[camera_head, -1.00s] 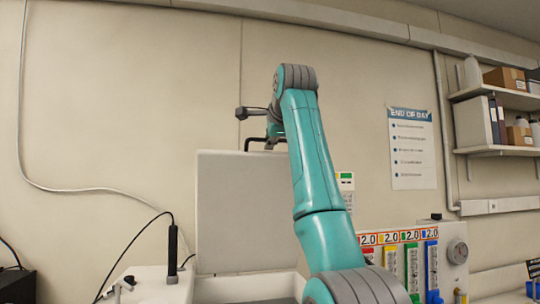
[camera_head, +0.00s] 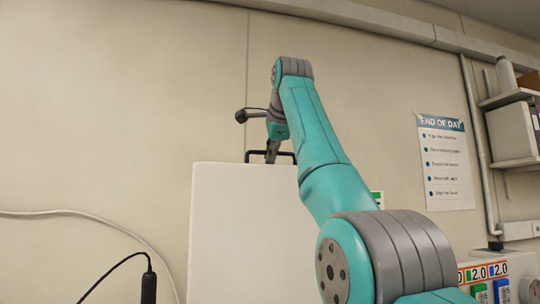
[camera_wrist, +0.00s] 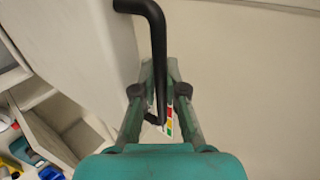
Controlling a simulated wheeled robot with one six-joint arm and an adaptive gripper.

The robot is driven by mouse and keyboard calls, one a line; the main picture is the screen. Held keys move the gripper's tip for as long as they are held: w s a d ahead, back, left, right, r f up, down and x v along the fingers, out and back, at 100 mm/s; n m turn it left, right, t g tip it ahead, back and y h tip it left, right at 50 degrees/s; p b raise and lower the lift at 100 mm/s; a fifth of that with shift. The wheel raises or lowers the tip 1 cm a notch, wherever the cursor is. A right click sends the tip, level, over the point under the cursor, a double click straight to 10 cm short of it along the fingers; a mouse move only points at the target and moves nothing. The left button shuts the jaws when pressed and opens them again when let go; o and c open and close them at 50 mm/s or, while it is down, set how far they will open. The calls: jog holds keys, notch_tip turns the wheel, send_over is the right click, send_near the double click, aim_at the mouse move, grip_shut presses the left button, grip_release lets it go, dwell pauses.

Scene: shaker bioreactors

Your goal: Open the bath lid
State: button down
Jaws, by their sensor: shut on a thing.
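The bath lid (camera_head: 243,235) is a pale flat panel standing about upright in the head view. Its black bar handle (camera_head: 255,153) sticks up at the top edge. My gripper (camera_head: 272,152) is at that handle, partly hidden behind my arm. In the wrist view, the black handle (camera_wrist: 156,40) runs down between the two fingers of my gripper (camera_wrist: 158,90), which is shut on it. The pale lid (camera_wrist: 85,30) fills the upper left there. The bath's body is out of the head view.
A plain wall stands behind the lid. An "END OF DAY" poster (camera_head: 444,160) and shelves (camera_head: 512,140) are at the right. A panel with coloured modules (camera_head: 485,285) is at the lower right. A black cable (camera_head: 115,268) curves at the lower left.

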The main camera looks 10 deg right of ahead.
jog(key=shift+w, duration=0.25)
jog(key=c, duration=1.2)
grip_release()
jog(key=shift+f, duration=0.1)
jog(key=v, duration=1.2)
